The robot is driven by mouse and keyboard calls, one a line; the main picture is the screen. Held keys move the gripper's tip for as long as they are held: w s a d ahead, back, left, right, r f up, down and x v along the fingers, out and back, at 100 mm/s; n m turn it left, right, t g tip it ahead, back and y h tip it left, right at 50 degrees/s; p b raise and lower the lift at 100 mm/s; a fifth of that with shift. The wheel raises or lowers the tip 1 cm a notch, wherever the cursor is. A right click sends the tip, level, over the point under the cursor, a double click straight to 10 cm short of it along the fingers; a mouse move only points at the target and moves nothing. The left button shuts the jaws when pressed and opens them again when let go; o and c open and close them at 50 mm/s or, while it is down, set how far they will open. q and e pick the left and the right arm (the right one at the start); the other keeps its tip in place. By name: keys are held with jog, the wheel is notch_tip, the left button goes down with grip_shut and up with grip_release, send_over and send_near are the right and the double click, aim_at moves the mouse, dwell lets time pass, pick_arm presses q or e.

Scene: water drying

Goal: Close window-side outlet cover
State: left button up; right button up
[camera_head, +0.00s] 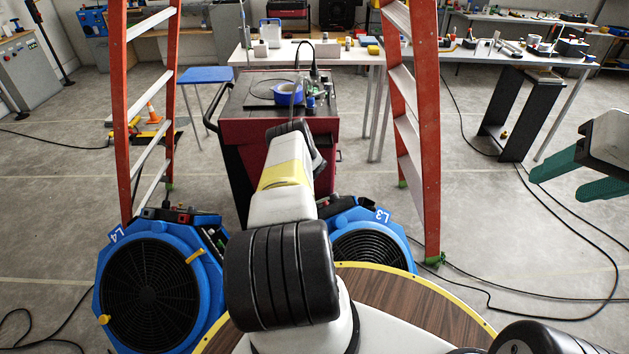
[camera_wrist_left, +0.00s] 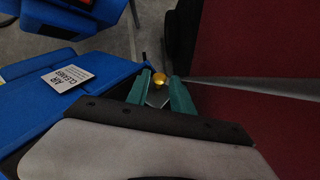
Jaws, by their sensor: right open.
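My left arm reaches forward toward the red cart (camera_head: 265,165), and its gripper is hidden in the head view. In the left wrist view, the teal fingers of my left gripper (camera_wrist_left: 160,79) stand a little apart. A small round gold-yellow knob (camera_wrist_left: 159,81) shows between the fingertips. I cannot tell whether the fingers touch it or whether it belongs to an outlet cover. A grey piece lies below the knob between the fingers. My right gripper (camera_head: 566,178) is open and empty at the right edge of the head view. No outlet cover can be clearly made out.
A blue air cleaner (camera_wrist_left: 65,95) and the red cart (camera_wrist_left: 245,60) flank my left gripper closely. Two blue fan machines, L4 (camera_head: 150,285) and L3 (camera_head: 365,240), stand near my arm. Orange ladder legs (camera_head: 425,140) rise on both sides. Black cables cross the floor at right.

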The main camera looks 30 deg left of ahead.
pick_arm(q)
grip_shut()
jog(key=shift+w+d+f+m+g+y, duration=0.1)
jog(key=shift+w+d+m+g+y, duration=0.15)
jog(key=shift+m, duration=0.25)
jog(key=shift+w+d+f+m+g+y, duration=0.1)
jog(key=shift+d+f+m+y, duration=0.1)
jog(key=shift+m+y, duration=0.25)
jog(key=shift+w+d+f+m+g+y, duration=0.1)
jog(key=shift+d+m+g+y, duration=0.1)
jog(key=shift+m, duration=0.35)
jog(key=shift+w+d+f+m+y, duration=0.15)
jog(key=shift+d+m+y, duration=0.15)
jog(key=shift+m+y, duration=0.35)
jog(key=shift+m+g, duration=0.25)
jog(key=shift+m, duration=0.1)
grip_release()
